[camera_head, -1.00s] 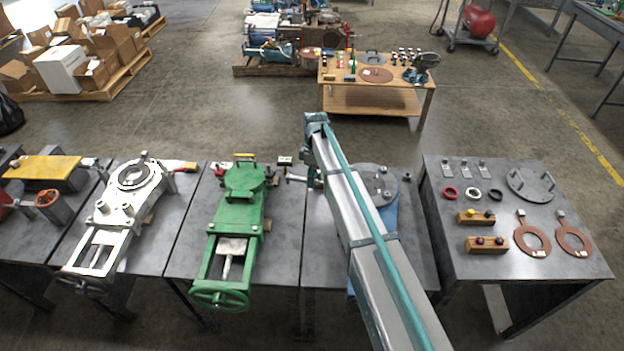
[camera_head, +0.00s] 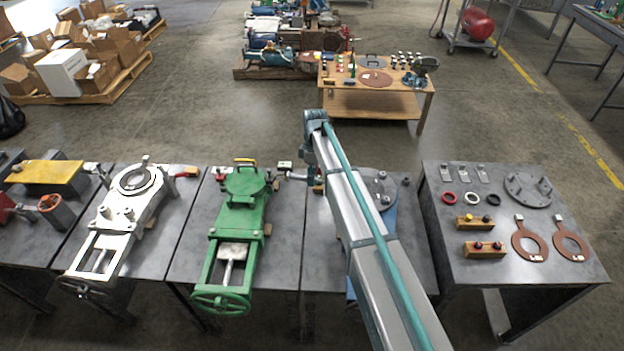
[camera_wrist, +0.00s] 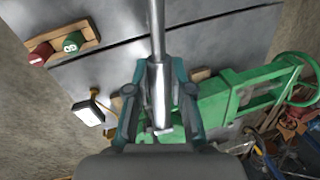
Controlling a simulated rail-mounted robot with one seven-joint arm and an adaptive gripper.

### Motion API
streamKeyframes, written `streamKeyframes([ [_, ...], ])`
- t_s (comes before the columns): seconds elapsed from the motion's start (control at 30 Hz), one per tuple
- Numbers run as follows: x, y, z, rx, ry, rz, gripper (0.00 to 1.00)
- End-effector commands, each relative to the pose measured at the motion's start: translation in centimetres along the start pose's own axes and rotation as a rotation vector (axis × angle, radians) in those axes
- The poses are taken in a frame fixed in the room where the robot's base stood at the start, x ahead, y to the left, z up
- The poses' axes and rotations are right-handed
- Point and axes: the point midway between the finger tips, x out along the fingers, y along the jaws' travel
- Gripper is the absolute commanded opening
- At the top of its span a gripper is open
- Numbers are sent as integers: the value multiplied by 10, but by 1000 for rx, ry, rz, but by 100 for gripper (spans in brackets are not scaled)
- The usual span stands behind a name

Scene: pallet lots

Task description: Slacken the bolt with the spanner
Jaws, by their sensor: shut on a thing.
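In the wrist view my gripper (camera_wrist: 159,98) is shut on a silver metal tool with a long straight shaft, which I take to be the spanner (camera_wrist: 156,35). The shaft runs from between the fingers up past the top edge, so its far end is out of view. The green valve (camera_wrist: 225,104) lies below and to the right of the fingers. It also stands on a grey table in the head view (camera_head: 240,205), left of my arm. My arm hides much of the gripper there. I cannot pick out the bolt or tell whether the spanner touches it.
A silver valve (camera_head: 125,205) stands left of the green one. The right table (camera_head: 437,215) holds rings, flanges and wooden blocks. A blue part is partly behind my arm.

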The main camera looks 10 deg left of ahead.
Motion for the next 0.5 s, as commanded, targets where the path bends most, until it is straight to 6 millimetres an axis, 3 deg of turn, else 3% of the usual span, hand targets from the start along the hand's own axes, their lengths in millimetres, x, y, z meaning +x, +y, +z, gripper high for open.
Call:
streamKeyframes([
  [0.5, -7, -1, -1, 0, 0, 0, 0],
])
